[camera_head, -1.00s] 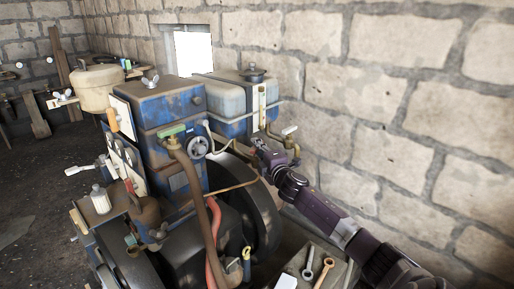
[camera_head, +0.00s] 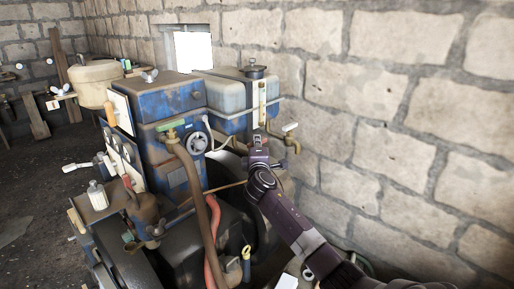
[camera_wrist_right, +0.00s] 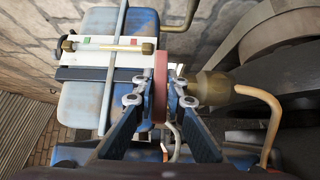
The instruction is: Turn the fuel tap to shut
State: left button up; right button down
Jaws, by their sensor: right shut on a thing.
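The fuel tap's red lever (camera_wrist_right: 160,88) stands between my right gripper's fingers in the right wrist view. My right gripper (camera_wrist_right: 159,101) is shut on it, one finger on each side. In the head view my right gripper (camera_head: 258,142) is below the blue and grey fuel tank (camera_head: 228,100), and it mostly hides the tap. A brass bowl-shaped fitting (camera_wrist_right: 214,88) with a bent pipe is just right of the fingers in the wrist view. My left gripper is not in view.
A sight gauge (camera_wrist_right: 105,45) on a white plate is on the tank. A brass tap with a pale handle (camera_head: 291,128) sticks out right of my gripper. The engine's blue housing (camera_head: 165,100) and hoses stand to the left; the stone wall (camera_head: 380,110) is behind and right.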

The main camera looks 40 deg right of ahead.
jog(key=c, duration=2.2)
grip_release()
jog(key=shift+c, duration=0.2)
jog(key=v, duration=1.2)
